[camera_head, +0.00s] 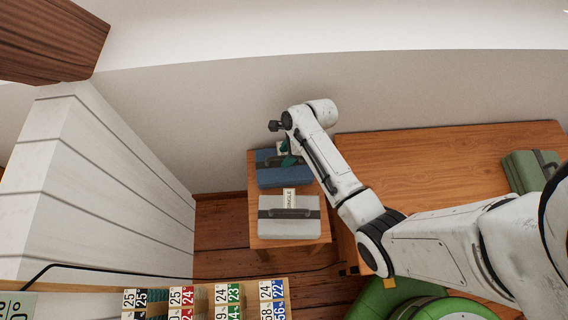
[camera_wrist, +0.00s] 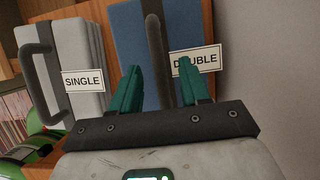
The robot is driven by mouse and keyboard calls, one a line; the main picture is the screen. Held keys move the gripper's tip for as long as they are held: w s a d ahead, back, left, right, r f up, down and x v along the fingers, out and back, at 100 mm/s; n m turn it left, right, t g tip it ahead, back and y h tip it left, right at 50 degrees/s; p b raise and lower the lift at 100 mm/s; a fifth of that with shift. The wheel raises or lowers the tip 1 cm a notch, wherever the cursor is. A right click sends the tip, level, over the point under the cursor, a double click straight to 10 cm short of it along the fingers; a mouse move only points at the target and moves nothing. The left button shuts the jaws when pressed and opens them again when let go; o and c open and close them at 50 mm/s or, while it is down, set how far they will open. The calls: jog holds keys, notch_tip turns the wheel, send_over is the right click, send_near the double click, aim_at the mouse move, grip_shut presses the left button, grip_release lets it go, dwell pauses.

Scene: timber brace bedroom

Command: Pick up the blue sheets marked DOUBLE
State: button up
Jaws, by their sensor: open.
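The blue sheets (camera_head: 268,178) lie at the far end of the small wooden table, behind a grey pack marked SINGLE (camera_head: 290,217). In the wrist view the blue sheets (camera_wrist: 132,32) fill the upper middle, with a dark handle strap and a white DOUBLE label (camera_wrist: 196,60). The grey pack (camera_wrist: 75,50) is to their left with its SINGLE label. My gripper (camera_head: 290,160) is over the right part of the blue sheets. In the wrist view its two green fingers (camera_wrist: 162,82) are open, with the dark handle showing between them. Contact cannot be told.
The small wooden table (camera_head: 255,235) stands beside a larger wooden table (camera_head: 430,160) holding a green pack (camera_head: 530,170). A white panelled partition (camera_head: 95,190) stands left. A rack of numbered tags (camera_head: 205,300) is in the foreground. A wall is close behind.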

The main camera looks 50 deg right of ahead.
jog(key=shift+f, duration=0.15)
dwell(0.3)
grip_shut()
dwell(1.2)
